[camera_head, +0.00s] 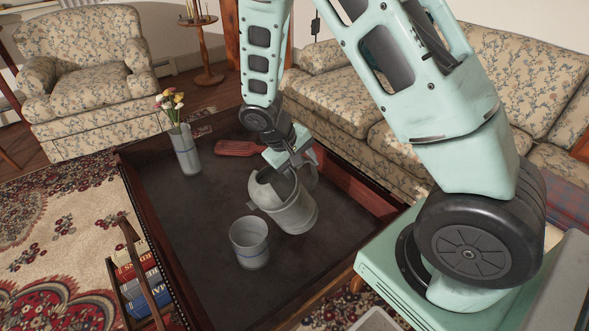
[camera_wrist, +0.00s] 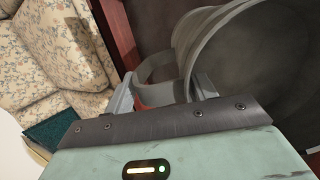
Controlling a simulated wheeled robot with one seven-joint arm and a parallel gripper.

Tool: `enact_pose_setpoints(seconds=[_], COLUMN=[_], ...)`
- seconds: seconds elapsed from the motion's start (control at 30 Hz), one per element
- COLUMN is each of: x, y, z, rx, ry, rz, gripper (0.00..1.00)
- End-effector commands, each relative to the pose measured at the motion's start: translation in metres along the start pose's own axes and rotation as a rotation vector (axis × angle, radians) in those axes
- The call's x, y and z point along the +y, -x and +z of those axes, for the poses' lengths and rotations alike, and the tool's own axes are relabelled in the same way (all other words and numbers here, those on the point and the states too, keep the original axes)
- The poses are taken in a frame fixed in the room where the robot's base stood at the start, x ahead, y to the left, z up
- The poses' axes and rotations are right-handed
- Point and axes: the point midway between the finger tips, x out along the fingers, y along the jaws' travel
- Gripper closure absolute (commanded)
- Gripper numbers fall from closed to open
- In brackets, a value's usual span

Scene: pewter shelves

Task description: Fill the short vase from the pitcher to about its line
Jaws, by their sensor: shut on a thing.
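The pitcher (camera_head: 296,214) is a grey vessel on the dark tray table, standing nearly upright. My gripper (camera_head: 297,160) is shut on its handle at the far side. In the wrist view my gripper (camera_wrist: 165,92) closes around the handle, and the pitcher's wide grey body (camera_wrist: 225,50) fills the right side. The short vase (camera_head: 249,246) stands upright in front and to the left of the pitcher, pale grey with a blue line around it. The two look close, and I cannot tell whether they touch. The water level in either is not clear.
A tall vase with flowers (camera_head: 186,150) stands at the table's back left. A red slotted spatula (camera_head: 240,148) lies near the back edge. The table has a raised wooden rim (camera_head: 350,190). The table's left part is clear. A rack of books (camera_head: 140,275) stands beside it.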

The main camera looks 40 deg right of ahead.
Motion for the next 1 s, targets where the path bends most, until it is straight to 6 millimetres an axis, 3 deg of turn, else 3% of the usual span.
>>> enact_pose_setpoints(seconds=[0.63, 1.0], x=[-0.018, -0.019], y=[0.018, 0.022], z=[0.001, 0.002], rx=[0.006, 0.005], ry=[-0.037, -0.047], rz=[0.361, 0.416], gripper=[1.0, 1.0])
